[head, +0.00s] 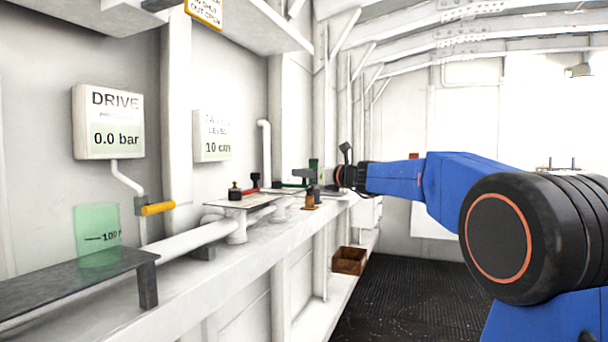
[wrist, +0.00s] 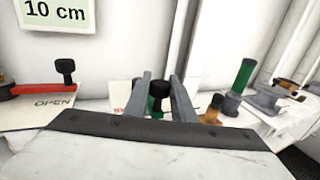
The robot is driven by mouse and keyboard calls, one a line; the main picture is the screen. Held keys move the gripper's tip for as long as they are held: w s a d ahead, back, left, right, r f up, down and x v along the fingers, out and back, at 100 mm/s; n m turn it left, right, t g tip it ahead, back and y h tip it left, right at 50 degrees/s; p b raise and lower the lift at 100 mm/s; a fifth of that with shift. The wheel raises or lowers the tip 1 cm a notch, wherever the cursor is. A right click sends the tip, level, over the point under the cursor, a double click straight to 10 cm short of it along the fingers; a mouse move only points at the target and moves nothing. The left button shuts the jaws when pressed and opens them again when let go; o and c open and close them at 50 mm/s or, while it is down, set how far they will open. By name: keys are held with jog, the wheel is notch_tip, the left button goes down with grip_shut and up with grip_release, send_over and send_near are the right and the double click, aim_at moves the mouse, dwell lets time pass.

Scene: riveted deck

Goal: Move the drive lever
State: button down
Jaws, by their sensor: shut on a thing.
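My gripper (head: 300,175) reaches in from the right over the wall shelf. In the wrist view its two grey fingers (wrist: 160,95) are shut on a black knob (wrist: 159,89). The fingers and the gripper's dark body hide most of what is below the knob. A green lever arm (head: 292,186) shows by the fingers in the head view; I cannot tell for sure that the knob belongs to it. The wall panel marked DRIVE (head: 109,123) reads 0.0 bar. No label in view names the drive lever itself.
A red lever (wrist: 44,89) with an upright black knob lies left of my gripper, by the word OPEN. A green cylinder (wrist: 242,75) and a brass fitting (wrist: 213,108) stand to the right. A yellow-orange handle (head: 158,208) hangs below the DRIVE panel. A brown box (head: 349,260) sits lower down.

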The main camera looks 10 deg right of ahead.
jog(key=shift+w+d+n+g+y, duration=0.3)
jog(key=shift+w+n+g+y, duration=0.5)
jog(key=shift+n+g+y, duration=0.3)
jog(key=shift+w+d+n+g+y, duration=0.35)
jog(key=shift+w+n+g+y, duration=0.55)
jog(key=shift+g, duration=0.25)
jog(key=shift+w+d+n+g+y, duration=0.3)
jog(key=shift+w+n+g+y, duration=0.4)
jog(key=shift+n+g+y, duration=0.4)
jog(key=c, duration=1.5)
grip_release()
jog(key=v, duration=1.7)
jog(key=shift+w+d, duration=0.1)
jog(key=shift+d, duration=0.1)
